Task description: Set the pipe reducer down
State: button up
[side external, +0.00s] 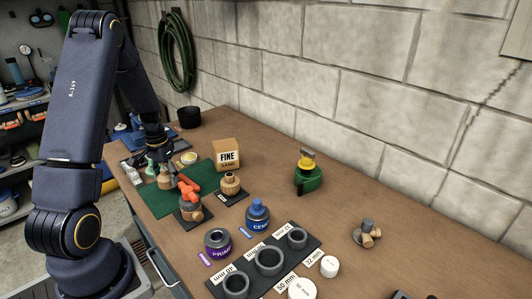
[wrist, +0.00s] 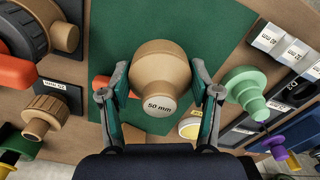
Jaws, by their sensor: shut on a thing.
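The pipe reducer (wrist: 160,62) is a tan, stepped piece marked "50 mm" on its near end. My gripper (wrist: 160,78) has a finger on each side of it and is shut on it. In the side external view the reducer (side external: 165,180) shows small beneath my gripper (side external: 160,163), by the green mat (side external: 155,203). In the wrist view the green mat (wrist: 205,25) lies behind the reducer. I cannot tell whether the reducer touches the mat.
Left in the wrist view are a tan fitting (wrist: 42,115) and a red-handled valve (wrist: 15,72). Right is a pale green stepped fitting (wrist: 246,88) beside labelled slots (wrist: 283,45). A "FINE" sand block (side external: 227,155) and a blue cement can (side external: 257,216) stand on the bench.

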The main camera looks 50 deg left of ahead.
aim_at(170, 192)
jog(key=shift+f, duration=1.55)
jog(key=shift+f, duration=0.15)
jog(key=o, duration=1.3)
jog(key=shift+c, duration=0.2)
